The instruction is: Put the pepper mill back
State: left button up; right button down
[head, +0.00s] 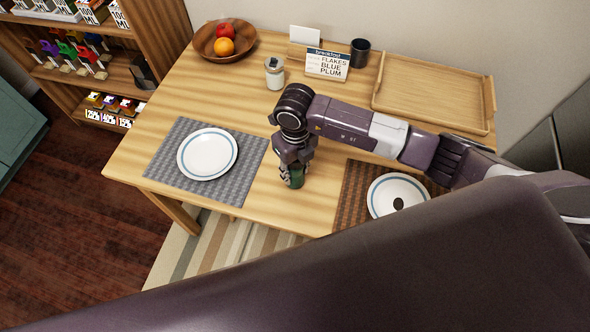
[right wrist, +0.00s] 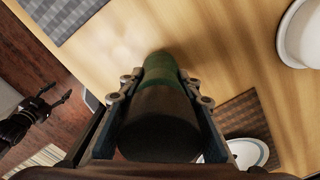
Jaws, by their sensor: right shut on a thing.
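My right gripper (head: 294,176) is over the wooden table, between the two place mats, pointing down. It is shut on a green and dark cylinder, which I take to be the pepper mill (head: 297,181). In the right wrist view the mill (right wrist: 158,120) sits between both fingers, its dark end near the camera and its green part towards the table. I cannot tell whether it touches the tabletop. My left gripper (right wrist: 62,98) shows only in the right wrist view, at the left over the floor; its fingers look apart and empty.
A white jar (head: 275,75), a menu sign (head: 327,65), a dark cup (head: 360,52), a fruit bowl (head: 209,42) and a wooden tray (head: 420,95) stand along the back. Plates lie on the grey mat (head: 165,160) and brown mat (head: 349,190). A stocked shelf (head: 165,25) is at left.

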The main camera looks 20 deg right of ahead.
jog(key=shift+f, duration=0.6)
jog(key=c, duration=1.8)
grip_release()
jog(key=shift+f, duration=0.2)
jog(key=shift+c, duration=0.2)
jog(key=o, duration=0.4)
jog(key=shift+o, duration=0.2)
jog(key=shift+r, duration=0.1)
jog(key=shift+r, duration=0.15)
jog(key=shift+w+r, duration=0.1)
jog(key=shift+r, duration=0.2)
notch_tip(320, 180, up, 11)
jog(key=b, duration=0.3)
jog(key=shift+r, duration=0.2)
